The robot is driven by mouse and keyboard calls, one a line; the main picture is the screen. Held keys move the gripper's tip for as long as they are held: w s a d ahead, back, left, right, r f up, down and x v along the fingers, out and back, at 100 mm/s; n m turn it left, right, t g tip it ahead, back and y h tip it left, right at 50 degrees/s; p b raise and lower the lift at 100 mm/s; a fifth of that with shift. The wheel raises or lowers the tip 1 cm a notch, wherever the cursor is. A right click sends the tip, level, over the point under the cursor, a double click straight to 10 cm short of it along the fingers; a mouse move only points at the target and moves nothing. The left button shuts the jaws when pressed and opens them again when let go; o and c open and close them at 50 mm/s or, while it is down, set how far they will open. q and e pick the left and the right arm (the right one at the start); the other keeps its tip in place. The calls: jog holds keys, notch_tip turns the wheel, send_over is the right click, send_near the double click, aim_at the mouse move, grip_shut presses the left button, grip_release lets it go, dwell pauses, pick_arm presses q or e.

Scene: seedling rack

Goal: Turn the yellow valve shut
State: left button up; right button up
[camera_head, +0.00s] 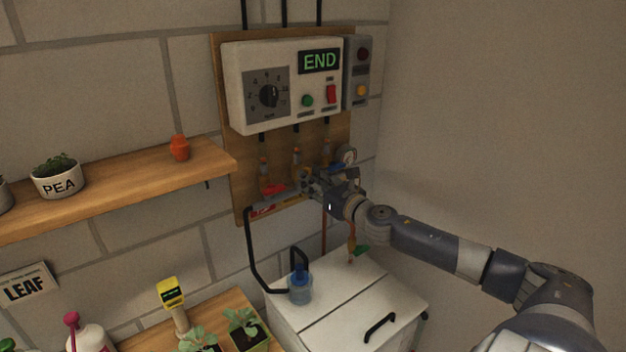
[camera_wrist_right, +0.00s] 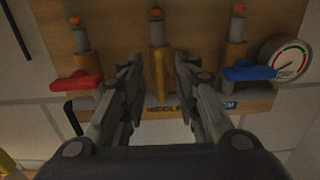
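My right gripper (camera_head: 312,182) is at the pipes on the wooden board under the control box. In the right wrist view its two fingers (camera_wrist_right: 158,68) are apart, one on each side of the middle pipe's brass-yellow part (camera_wrist_right: 159,72). I cannot tell whether the fingers touch it, or which part of it is the yellow valve's handle. The red valve handle (camera_wrist_right: 77,83) lies crosswise on the left pipe, and the blue valve handle (camera_wrist_right: 249,73) lies crosswise on the right pipe. My left gripper is not in view.
A pressure gauge (camera_wrist_right: 287,62) sits right of the blue handle. Above the pipes is a control box (camera_head: 285,82) reading END. A wooden shelf (camera_head: 130,190) is at left, a white cabinet (camera_head: 345,300) with a blue bottle (camera_head: 300,287) below. The right wall is bare.

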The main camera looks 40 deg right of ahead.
jog(key=shift+c, duration=0.3)
grip_shut()
jog(key=shift+m, duration=0.5)
jog(key=m+p, duration=0.2)
jog(key=m, duration=0.3)
jog(key=m+p, duration=0.1)
jog(key=m, duration=0.5)
jog(key=m+p, duration=0.2)
jog(key=m, duration=0.3)
jog(key=shift+d+f+m+p, duration=0.3)
jog(key=shift+d+m, duration=0.05)
jog(key=shift+m, duration=0.35)
